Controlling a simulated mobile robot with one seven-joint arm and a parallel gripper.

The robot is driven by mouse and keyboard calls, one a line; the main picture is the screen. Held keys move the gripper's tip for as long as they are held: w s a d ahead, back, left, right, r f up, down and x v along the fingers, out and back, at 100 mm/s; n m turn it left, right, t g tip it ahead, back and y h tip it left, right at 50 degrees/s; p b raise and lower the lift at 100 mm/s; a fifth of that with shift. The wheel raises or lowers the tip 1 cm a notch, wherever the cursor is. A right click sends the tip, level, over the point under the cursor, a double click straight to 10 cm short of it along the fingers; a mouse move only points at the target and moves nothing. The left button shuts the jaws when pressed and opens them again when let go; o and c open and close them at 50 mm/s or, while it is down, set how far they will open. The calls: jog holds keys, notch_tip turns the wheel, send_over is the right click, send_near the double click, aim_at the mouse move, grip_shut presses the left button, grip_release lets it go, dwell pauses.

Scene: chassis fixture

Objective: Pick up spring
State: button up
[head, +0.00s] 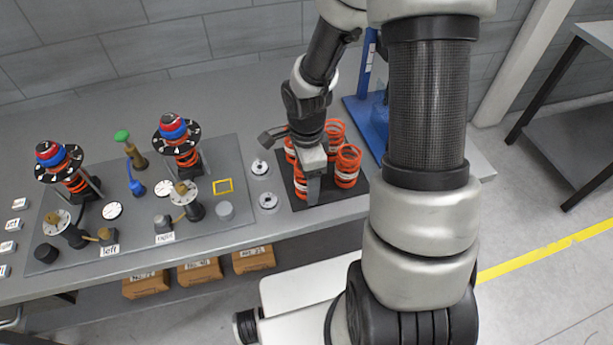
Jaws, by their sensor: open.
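Several orange-red coil springs stand on a dark mat (357,188) at the right end of the grey workbench. One spring (348,163) stands to the right of my gripper, and another (335,131) stands behind it. More springs show at the left of my gripper, partly hidden by it. My gripper (313,190) points down among the springs and is open. I cannot tell whether a spring is between its fingers, as the gripper body covers that spot.
A grey fixture board (230,160) on the bench carries two spring assemblies (70,165) (180,140), dials and knobs. Metal rings (268,200) lie left of the mat. A blue stand (370,120) rises behind the springs. Cardboard boxes (200,270) sit below the bench.

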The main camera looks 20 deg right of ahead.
jog(key=shift+f, duration=0.3)
jog(key=shift+r, duration=0.1)
jog(key=c, duration=1.4)
